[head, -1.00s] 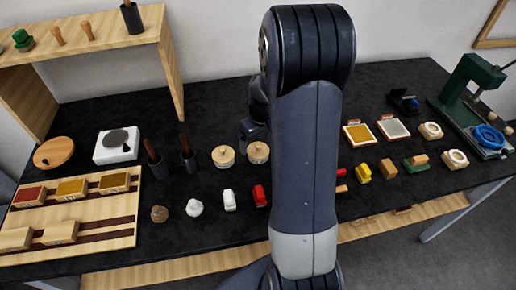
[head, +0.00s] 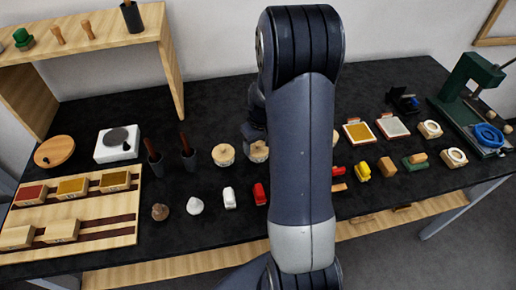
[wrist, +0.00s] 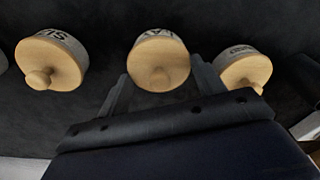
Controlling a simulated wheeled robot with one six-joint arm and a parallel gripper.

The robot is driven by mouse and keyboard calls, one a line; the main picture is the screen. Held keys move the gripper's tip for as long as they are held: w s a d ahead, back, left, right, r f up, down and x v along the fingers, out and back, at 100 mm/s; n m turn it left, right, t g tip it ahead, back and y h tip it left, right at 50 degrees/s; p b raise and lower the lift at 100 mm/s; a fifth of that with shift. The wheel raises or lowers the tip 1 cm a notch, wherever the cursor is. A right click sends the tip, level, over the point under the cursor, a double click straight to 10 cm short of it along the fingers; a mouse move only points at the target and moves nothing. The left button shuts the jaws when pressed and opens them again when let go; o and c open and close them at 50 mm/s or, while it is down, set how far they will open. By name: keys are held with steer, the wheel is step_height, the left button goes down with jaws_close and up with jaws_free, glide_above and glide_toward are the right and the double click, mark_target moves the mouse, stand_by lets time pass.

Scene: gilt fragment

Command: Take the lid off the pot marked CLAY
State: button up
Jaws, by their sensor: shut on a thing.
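In the wrist view, three pale round pots with wooden knobbed lids stand in a row. The middle pot's label (wrist: 158,36) is partly visible, ends in what looks like AY, and is cut off by its lid. My gripper (wrist: 160,84) has one finger on each side of this pot's wooden lid (wrist: 160,58) and is shut on it. The left pot (wrist: 52,60) and right pot (wrist: 246,68) also carry lids. In the head view, my gripper is mostly hidden by my arm, above a pot (head: 258,151) beside another pot (head: 223,155).
Small white and red items (head: 229,198) stand in front of the pots. Dark holders with sticks (head: 187,158) stand to the left. A wooden rack (head: 75,215) lies far left. Stamp pads (head: 392,126) and a green press (head: 470,85) are at right.

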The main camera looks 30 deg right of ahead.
steer(key=shift+c, duration=0.7)
steer(key=shift+r, duration=0.1)
steer(key=r, duration=0.3)
steer(key=r+b, duration=0.1)
steer(key=r, duration=0.2)
steer(key=w+r, duration=0.1)
steer(key=r, duration=0.2)
steer(key=shift+d+r, duration=0.2)
steer(key=shift+r, duration=0.05)
steer(key=w+d+f+b, duration=0.15)
steer(key=w+d, duration=0.25)
steer(key=w, duration=0.7)
steer(key=shift+n, duration=0.4)
step_height(320, 180, down, 11)
steer(key=shift+r+p, duration=0.2)
steer(key=shift+p, duration=0.65)
steer(key=shift+f, duration=0.1)
